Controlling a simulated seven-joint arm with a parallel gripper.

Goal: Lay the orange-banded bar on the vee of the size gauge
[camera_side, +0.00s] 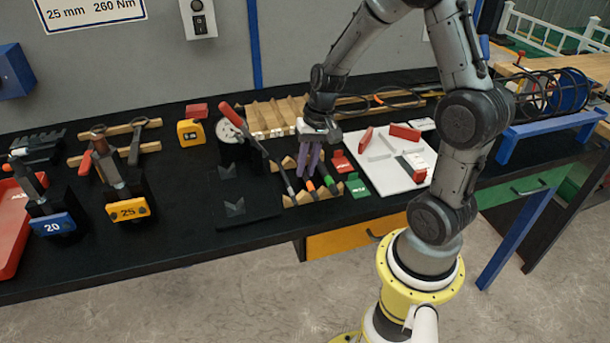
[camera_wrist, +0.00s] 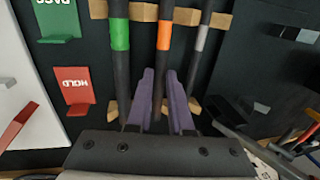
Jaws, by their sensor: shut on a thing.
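The orange-banded bar (camera_wrist: 164,36) is dark and lies across notched wooden rests, between a green-banded bar (camera_wrist: 120,36) and a grey-banded bar (camera_wrist: 201,40). In the side view its orange band (camera_side: 310,186) shows just below my gripper (camera_side: 309,172). My gripper's purple fingers (camera_wrist: 161,82) stand on both sides of the orange-banded bar and are shut on it. The bar appears still on its rests. Two dark vee pieces, one behind (camera_side: 228,171) and one in front (camera_side: 235,207), stand left of the bars. I cannot tell surely which belongs to the size gauge.
A green tray (camera_side: 357,187) and a red tray (camera_side: 342,161) stand right of the bars, beside a white board (camera_side: 385,165). A dial with a red-handled tool (camera_side: 232,115) lies behind. Blocks marked 20 (camera_side: 53,224) and 25 (camera_side: 127,210) stand left. Black bench between is mostly clear.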

